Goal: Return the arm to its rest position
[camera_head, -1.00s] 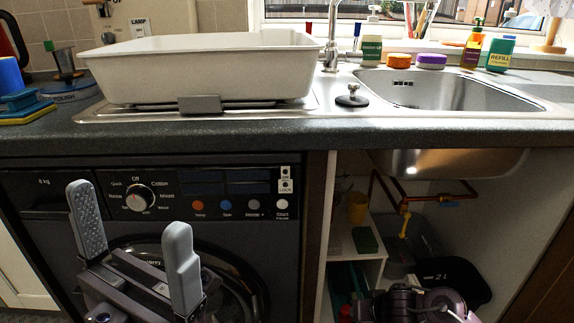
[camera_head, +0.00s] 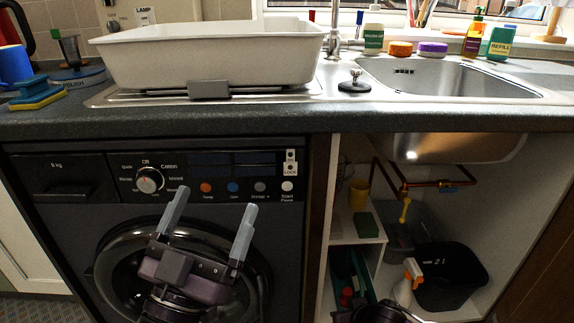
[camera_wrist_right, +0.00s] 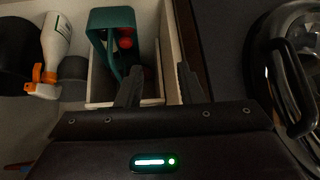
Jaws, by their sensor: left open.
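My left gripper (camera_head: 215,202) is open and empty in the head view. It is in front of the washing machine door, its two grey fingers pointing up and slightly right. My right arm shows only as a dark part at the bottom edge of the head view. In the right wrist view, my right gripper's dark fingers (camera_wrist_right: 158,85) stand apart with nothing seen between them. They are near a teal caddy (camera_wrist_right: 112,22) that holds red-topped items.
The washing machine (camera_head: 75,222) stands left of an open under-sink cupboard. Inside are a black bin (camera_head: 455,285), a white spray bottle with an orange trigger (camera_head: 410,285) and pipes. Above, a white basin (camera_head: 210,60) stands beside the sink (camera_head: 450,85) on the dark worktop (camera_head: 250,116).

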